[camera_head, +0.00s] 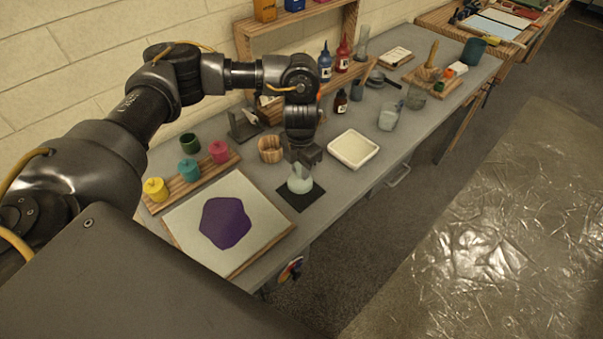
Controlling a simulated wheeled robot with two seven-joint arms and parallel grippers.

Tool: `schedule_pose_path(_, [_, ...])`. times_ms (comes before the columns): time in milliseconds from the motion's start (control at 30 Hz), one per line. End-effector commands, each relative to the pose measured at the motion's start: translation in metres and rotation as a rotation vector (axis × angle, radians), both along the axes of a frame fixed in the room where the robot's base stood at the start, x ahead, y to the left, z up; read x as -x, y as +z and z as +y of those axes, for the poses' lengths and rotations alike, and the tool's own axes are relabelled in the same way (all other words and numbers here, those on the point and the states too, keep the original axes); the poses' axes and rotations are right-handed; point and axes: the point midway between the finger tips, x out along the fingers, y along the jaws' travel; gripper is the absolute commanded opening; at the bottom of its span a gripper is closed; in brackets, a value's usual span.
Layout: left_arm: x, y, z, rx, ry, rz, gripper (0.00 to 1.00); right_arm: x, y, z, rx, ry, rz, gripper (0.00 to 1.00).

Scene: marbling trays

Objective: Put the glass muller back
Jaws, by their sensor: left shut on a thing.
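The glass muller (299,184) is a pale, translucent piece with a wide base. It stands upright at a dark square mat (311,197) on the grey bench; I cannot tell whether its base touches the mat. My left gripper (300,167) comes down from above and is shut on the muller's upper part, hiding its top. My right gripper is not in view.
A board with a purple patch (180,223) lies left of the mat, with paint pots on a wooden strip (211,181) behind. A wooden cup (270,149) and white tray (337,150) stand close by. The bench's front edge is near the mat.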

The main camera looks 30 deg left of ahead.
Motion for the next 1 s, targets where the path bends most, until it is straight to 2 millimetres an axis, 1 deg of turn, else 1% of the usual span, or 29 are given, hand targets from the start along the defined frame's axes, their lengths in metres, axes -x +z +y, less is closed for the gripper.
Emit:
schedule_pose_path(67, [-0.002, -0.002, 0.0, 0.0, 0.0, -0.001, 0.0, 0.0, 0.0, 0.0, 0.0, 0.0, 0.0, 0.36])
schedule_pose_path(100, [-0.004, -0.005, 0.0, 0.0, 0.001, 0.001, 0.0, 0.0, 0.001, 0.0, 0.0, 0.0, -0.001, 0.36])
schedule_pose_path(233, [-0.002, -0.02, 0.0, 0.001, 0.002, 0.004, 0.0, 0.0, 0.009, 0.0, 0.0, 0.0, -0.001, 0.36])
schedule_pose_path(367, [-0.003, -0.032, 0.0, 0.001, 0.001, 0.001, 0.0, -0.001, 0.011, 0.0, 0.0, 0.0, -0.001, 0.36])
schedule_pose_path(667, [-0.004, -0.034, 0.0, 0.001, -0.001, -0.002, 0.0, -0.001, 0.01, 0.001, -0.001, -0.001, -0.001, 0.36])
schedule_pose_path(800, [-0.004, -0.039, 0.0, 0.0, -0.001, -0.001, 0.0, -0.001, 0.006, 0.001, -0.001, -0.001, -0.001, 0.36])
schedule_pose_path(833, [-0.004, -0.039, 0.0, 0.0, -0.001, 0.0, 0.29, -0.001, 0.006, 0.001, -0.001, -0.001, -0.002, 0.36])
schedule_pose_path(1000, [-0.004, -0.038, 0.0, 0.0, 0.0, 0.0, 0.49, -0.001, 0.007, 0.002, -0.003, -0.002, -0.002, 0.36])
